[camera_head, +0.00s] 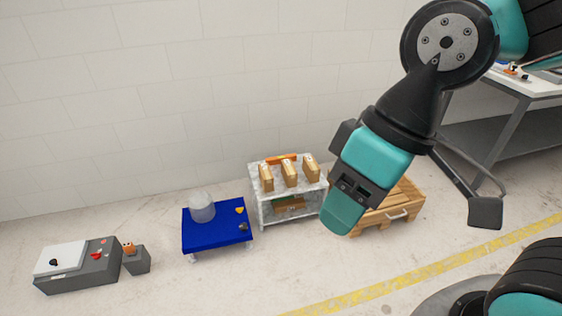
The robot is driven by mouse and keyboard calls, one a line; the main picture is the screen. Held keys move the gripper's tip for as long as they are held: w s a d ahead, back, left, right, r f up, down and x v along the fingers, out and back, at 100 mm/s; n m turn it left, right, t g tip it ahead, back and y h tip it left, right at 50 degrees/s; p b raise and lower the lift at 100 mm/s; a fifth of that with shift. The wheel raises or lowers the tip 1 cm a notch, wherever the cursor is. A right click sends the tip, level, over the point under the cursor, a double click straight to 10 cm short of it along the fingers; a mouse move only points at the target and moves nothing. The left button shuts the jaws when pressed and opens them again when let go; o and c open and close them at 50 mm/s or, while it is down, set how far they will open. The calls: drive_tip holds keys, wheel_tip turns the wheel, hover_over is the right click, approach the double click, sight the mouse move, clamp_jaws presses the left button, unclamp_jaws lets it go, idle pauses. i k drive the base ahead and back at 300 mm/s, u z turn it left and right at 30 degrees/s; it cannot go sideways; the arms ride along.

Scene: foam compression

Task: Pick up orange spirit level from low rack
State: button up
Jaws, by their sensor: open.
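A low pale grey rack (262,211) stands near the wall in the middle of the head view. The orange spirit level (281,159) lies along the back of its top, behind several upright tan blocks that partly hide it. My gripper (344,212) hangs at the end of my teal and black arm, right of the rack in the picture and pointing down. It is open, and nothing shows in it. It appears apart from the spirit level, and its fingertips are hard to make out.
Tan blocks (289,174) stand in front of the level. A wooden crate (400,207) sits right of the rack, partly behind my gripper. A blue-topped table (215,236) with a clear container (202,208) stands left. A grey control box (75,272) lies further left. The front floor is clear.

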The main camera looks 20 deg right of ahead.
sight(273, 160)
drive_tip(key=z, duration=0.35)
drive_tip(key=i, duration=1.1)
drive_tip(key=z, duration=0.55)
drive_tip(key=i, duration=0.8)
drive_tip(key=u, duration=0.8)
drive_tip(key=i, duration=0.65)
drive_tip(key=u, duration=0.1)
